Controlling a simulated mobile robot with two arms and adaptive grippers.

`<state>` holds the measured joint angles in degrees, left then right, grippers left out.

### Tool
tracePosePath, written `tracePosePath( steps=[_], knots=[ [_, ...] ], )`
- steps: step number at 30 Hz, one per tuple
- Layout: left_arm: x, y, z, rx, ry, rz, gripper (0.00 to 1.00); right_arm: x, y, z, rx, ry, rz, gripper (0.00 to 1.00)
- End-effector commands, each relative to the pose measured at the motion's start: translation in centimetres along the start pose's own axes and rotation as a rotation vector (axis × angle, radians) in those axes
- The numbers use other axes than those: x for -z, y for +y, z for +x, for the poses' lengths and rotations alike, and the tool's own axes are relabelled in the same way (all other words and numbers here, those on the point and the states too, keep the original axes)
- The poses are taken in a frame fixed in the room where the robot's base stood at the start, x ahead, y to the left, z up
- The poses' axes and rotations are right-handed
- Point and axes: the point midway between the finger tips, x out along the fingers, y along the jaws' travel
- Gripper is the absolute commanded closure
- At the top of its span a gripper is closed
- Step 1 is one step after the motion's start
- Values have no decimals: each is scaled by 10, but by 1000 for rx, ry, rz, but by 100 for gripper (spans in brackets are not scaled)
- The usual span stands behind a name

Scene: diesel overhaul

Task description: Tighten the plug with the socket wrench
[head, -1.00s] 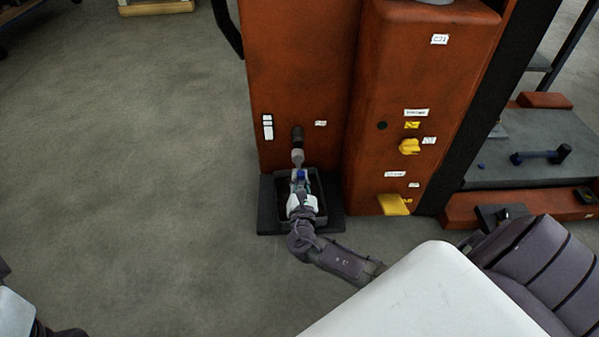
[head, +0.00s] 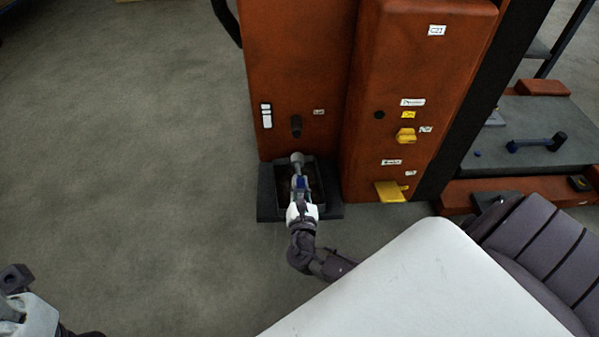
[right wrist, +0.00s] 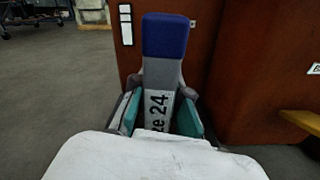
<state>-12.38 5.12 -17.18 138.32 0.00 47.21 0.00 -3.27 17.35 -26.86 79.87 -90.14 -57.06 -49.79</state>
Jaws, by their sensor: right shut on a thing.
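The plug looks like a dark, short cylinder (head: 296,126) on the lower front of the orange-red engine casing. The socket wrench has a grey round head (head: 297,158) just below the plug, with a visible gap between them. My right gripper (head: 300,194) is shut on the wrench handle, over the black tray. In the right wrist view the handle (right wrist: 160,80) is grey with a blue end and "24" lettering, between the teal pads of the right gripper (right wrist: 160,112). The plug is hidden there. My left gripper (head: 14,290) is at the lower left edge, partly cut off, away from the engine.
A black tray (head: 267,200) stands on the floor against the casing (head: 295,60). A grey bench (head: 520,170) with a blue-ended tool (head: 537,144) is at right. The left floor is clear.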

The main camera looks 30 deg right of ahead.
Motion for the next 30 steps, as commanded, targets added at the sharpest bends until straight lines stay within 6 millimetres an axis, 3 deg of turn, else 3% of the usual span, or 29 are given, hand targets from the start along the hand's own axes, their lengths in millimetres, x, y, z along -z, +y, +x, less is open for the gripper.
tracePosePath(
  steps=[8, 13, 24, 30],
  knots=[
    [0, 0, 1, -3, 0, 0, 50, -1, 0, -3, 0, -1, 0, 100],
    [2, 0, 6, -2, 6, 0, 50, -2, 1, -21, 0, 0, 0, 100],
    [2, 0, -5, 21, -42, -5, 50, -1, 1, -64, 0, 0, 1, 100],
    [2, 0, -8, 22, -54, -6, 50, -1, 2, -70, 0, -3, 1, 100]
  ],
)
